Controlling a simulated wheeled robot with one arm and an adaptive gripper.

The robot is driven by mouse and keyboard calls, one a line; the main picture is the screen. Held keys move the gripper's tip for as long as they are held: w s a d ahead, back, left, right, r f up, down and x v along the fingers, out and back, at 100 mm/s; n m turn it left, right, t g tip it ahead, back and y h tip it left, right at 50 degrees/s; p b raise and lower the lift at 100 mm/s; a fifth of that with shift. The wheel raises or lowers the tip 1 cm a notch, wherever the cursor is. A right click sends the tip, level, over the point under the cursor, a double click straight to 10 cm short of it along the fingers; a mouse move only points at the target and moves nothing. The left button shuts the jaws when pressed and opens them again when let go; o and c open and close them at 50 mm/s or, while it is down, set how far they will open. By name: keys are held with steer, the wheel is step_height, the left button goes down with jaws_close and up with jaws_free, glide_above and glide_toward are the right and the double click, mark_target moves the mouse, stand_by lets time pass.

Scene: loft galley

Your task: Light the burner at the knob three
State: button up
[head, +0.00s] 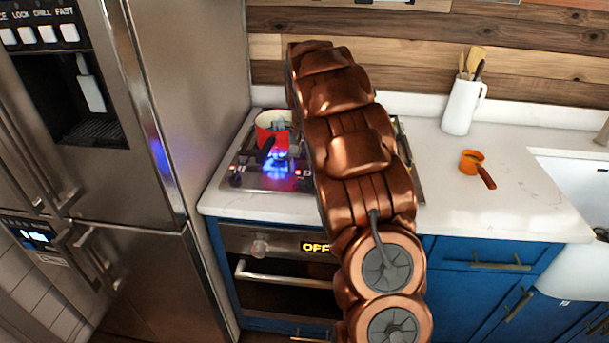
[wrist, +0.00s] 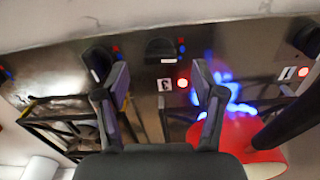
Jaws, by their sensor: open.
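The gas hob (head: 228,172) is on the white counter. In the wrist view several dark knobs line its front strip: one at the middle (wrist: 160,50), one left of it (wrist: 100,62), one at the right edge (wrist: 305,40). A blue flame (wrist: 226,88) burns near a red pot (wrist: 265,158); the pot also shows in the head view (head: 273,128). My gripper (wrist: 159,68) is open and empty, with the middle knob between its fingertips in the picture; contact cannot be told. My arm hides it in the head view.
Below the hob is an oven (head: 275,270) with an OFF display. A steel fridge (head: 185,110) stands close on the left. A white utensil jug (head: 462,107) and a small orange pan (head: 472,162) stand right of the hob. The counter around them is clear.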

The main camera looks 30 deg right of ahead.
mark_target(304, 179)
step_height(304, 179, up, 8)
steer(key=shift+r, duration=0.2)
stand_by(0.7)
steer(key=s+a+r+n, duration=0.2)
steer(key=s+a, duration=0.6)
steer(key=a, duration=0.1)
steer(key=s+a+f+n, duration=0.2)
steer(key=s+a, duration=0.3)
steer(key=s, duration=0.5)
steer(key=s+a+f+n+g, duration=0.1)
steer(key=s+a, duration=0.4)
steer(key=s, duration=0.5)
steer(key=s+a+f+n, duration=0.4)
steer(key=s+a+f, duration=0.1)
steer(key=s, duration=0.5)
steer(key=shift+f+g, duration=0.25)
steer(key=shift+g, duration=0.15)
steer(key=shift+s, duration=0.1)
